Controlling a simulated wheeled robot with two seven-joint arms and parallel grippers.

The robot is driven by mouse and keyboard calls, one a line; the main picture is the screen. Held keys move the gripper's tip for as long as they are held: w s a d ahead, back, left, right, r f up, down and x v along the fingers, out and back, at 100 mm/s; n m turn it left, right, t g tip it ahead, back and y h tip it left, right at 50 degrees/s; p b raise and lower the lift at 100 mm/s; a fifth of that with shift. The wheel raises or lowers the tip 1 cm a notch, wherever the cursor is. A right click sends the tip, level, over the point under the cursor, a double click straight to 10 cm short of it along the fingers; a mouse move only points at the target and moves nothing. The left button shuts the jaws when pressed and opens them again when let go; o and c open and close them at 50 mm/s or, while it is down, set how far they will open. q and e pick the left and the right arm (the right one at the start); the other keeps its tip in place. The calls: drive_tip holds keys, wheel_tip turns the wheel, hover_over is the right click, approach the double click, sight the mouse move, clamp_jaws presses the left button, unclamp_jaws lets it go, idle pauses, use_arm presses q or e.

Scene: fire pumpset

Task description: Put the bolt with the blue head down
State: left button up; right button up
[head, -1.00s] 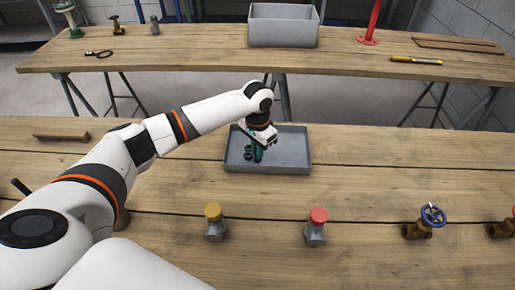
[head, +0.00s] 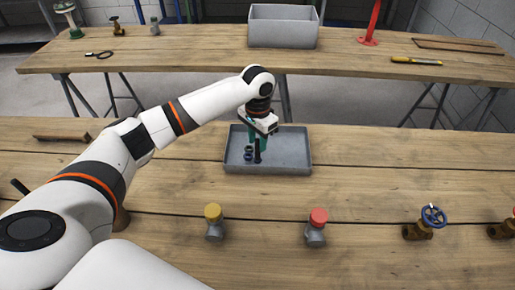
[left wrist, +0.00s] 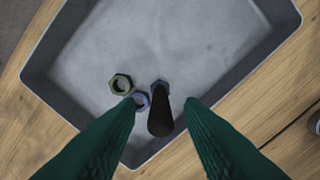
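The bolt with the blue head (left wrist: 160,87) stands in the grey tray (left wrist: 88,112), blue head down and dark shank (left wrist: 160,118) up. In the head view the bolt (head: 257,154) looks upright on the floor of the tray (head: 292,165). My left gripper (head: 258,142) is above it, pointing down. In the left wrist view its green fingers (left wrist: 160,103) are spread on both sides of the shank, with a gap on each side. My right gripper is not in view.
An olive nut (left wrist: 121,84) and a blue nut (left wrist: 141,100) lie in the tray left of the bolt. A yellow-capped fitting (head: 214,222) and a red-capped fitting (head: 316,228) stand nearer on the bench. A blue-wheeled valve (head: 425,222) stands to the right. The tray's right side is empty.

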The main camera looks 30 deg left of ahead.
use_arm(q)
wheel_tip(320, 180, up, 8)
drive_tip(key=shift+f, duration=0.1)
idle(0.5)
